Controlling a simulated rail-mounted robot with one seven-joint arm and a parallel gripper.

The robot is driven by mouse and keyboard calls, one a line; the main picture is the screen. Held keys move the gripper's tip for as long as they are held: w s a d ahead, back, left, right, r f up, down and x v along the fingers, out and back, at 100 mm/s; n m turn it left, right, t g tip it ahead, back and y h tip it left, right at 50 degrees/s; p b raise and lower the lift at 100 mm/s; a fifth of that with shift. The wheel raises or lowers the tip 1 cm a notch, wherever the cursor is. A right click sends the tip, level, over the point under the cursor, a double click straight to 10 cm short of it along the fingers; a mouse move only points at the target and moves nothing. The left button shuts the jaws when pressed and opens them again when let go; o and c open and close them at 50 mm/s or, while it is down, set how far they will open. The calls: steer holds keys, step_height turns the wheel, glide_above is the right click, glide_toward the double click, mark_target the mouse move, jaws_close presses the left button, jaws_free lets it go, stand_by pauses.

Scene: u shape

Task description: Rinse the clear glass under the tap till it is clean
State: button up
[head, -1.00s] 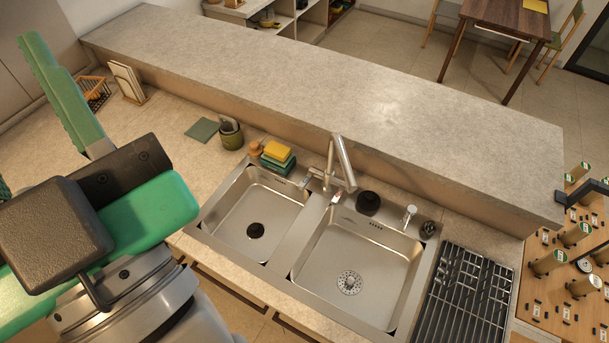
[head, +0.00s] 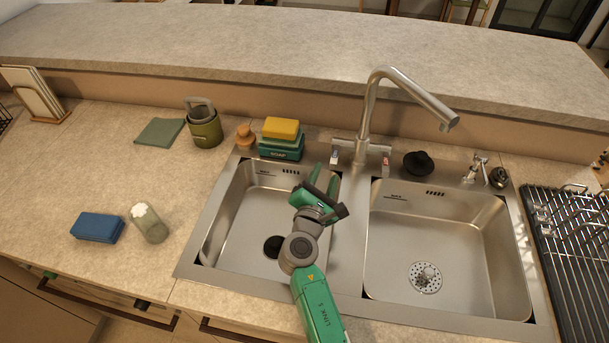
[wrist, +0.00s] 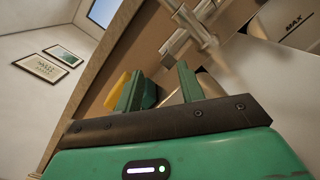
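A greenish see-through glass (head: 153,226) with a white patch at its top end stands on the counter left of the sink, apart from my gripper; I take it for the clear glass. The steel tap (head: 410,92) rises behind the sink, its spout angled over the right basin (head: 455,245). No water shows. Its two handles carry a blue mark (head: 334,157) and a red mark (head: 386,161). My gripper (head: 326,173) is over the left basin's right side, fingers toward the tap base. In the wrist view my gripper (wrist: 160,85) is open with nothing between the fingers.
A blue block (head: 97,227) lies beside the glass. A yellow sponge (head: 281,128) sits on a green soap box (head: 281,148) behind the left basin (head: 225,215). A green pot (head: 205,131) stands further left. A dark drying rack (head: 572,235) is at right, a raised ledge (head: 300,40) behind.

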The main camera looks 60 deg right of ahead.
mark_target(338, 152)
steer(key=x, duration=0.2)
steer(key=f+b+x, duration=0.1)
steer(key=x, duration=0.1)
steer(key=b+x, duration=0.1)
steer(key=x, duration=0.2)
steer(key=shift+s+d+f, duration=0.1)
steer(key=shift+s+f, duration=0.05)
steer(key=shift+s, duration=0.25)
steer(key=shift+w+d+n, duration=0.2)
steer(key=shift+d+n, duration=0.1)
steer(key=shift+d, duration=0.3)
steer(key=shift+c, duration=0.5)
jaws_close()
